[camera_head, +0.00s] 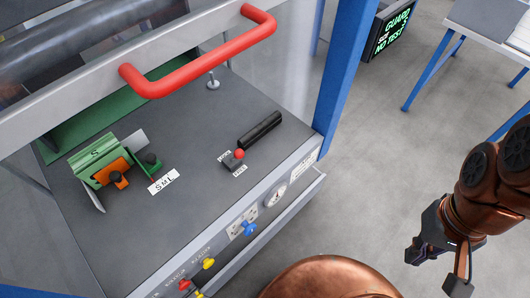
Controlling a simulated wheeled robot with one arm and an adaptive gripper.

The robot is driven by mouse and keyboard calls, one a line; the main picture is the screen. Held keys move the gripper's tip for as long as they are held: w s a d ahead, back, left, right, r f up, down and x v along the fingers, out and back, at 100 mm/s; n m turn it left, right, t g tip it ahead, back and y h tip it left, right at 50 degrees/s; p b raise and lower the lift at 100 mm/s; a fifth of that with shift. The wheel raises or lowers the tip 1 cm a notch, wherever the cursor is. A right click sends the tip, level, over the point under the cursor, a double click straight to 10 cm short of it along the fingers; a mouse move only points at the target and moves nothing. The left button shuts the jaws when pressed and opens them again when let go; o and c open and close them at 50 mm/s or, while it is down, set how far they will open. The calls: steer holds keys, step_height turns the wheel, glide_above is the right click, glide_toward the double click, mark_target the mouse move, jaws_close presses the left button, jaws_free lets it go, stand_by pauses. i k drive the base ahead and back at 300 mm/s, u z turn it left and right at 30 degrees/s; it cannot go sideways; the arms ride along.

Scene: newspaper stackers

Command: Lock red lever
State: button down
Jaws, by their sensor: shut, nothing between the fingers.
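The red lever (239,154) is a small round red knob on a dark base. It stands on the grey top of the machine, between two small white labels that are too small to read surely. From this view I cannot tell which position it is in. My gripper (435,269) is at the lower right, over the open floor. It is shut and empty, well to the right of the machine and apart from the lever.
A large red handle bar (200,60) on a clear guard rises above the lever. A black ribbed bar (260,131) lies beside the lever. A green and orange mechanism (105,165) is left.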

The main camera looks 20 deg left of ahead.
mark_target(238, 154)
steer(key=k, duration=1.1)
steer(key=u, duration=1.8)
